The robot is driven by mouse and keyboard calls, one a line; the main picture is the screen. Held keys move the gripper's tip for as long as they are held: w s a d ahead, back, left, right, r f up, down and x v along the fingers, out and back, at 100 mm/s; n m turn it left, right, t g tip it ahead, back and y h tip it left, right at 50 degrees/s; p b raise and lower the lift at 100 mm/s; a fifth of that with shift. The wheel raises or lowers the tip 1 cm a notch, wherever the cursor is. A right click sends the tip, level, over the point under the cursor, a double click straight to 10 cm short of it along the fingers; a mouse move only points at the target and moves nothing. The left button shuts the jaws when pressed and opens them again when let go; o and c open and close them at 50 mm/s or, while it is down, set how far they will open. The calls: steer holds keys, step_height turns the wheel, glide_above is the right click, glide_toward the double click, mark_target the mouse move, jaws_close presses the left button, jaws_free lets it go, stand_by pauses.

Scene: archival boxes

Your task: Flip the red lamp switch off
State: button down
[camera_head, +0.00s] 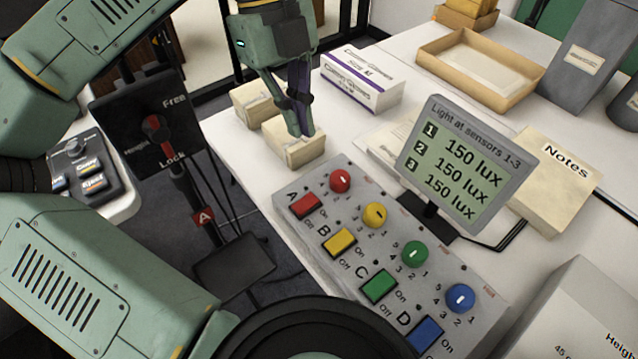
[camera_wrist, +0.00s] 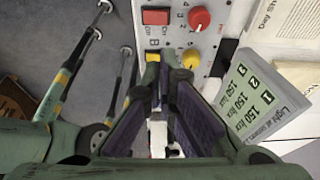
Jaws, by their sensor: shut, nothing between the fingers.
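The red square switch (camera_head: 305,205) is in row A of the grey control panel (camera_head: 283,196), at the panel's upper left end. It also shows at the top of the wrist view (camera_wrist: 155,16). I cannot tell which way it is tipped. A red knob (camera_head: 340,181) sits to its right. My gripper (camera_head: 302,133) is shut and empty, pointing down, above and behind the red switch in the head view and apart from it. In the wrist view, my fingertips (camera_wrist: 168,68) partly hide the yellow switch (camera_wrist: 153,57).
Yellow, green and blue switches with matching knobs follow along the panel. A display (camera_head: 468,150) beside it reads 150 lux on all three lines. Small cream boxes (camera_head: 296,152) stand near my gripper, with a white box (camera_head: 362,82) behind. A black stand (camera_head: 150,132) is left of the table.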

steer(key=shift+s+a+r, duration=0.1)
steer(key=shift+s+a, duration=0.35)
steer(key=shift+a, duration=0.15)
steer(key=shift+r, duration=0.1)
steer(key=s+a+p+v, duration=0.1)
steer(key=p+v, duration=0.8)
steer(key=v, duration=0.4)
steer(key=shift+s+r, duration=0.35)
steer(key=shift+r, duration=0.05)
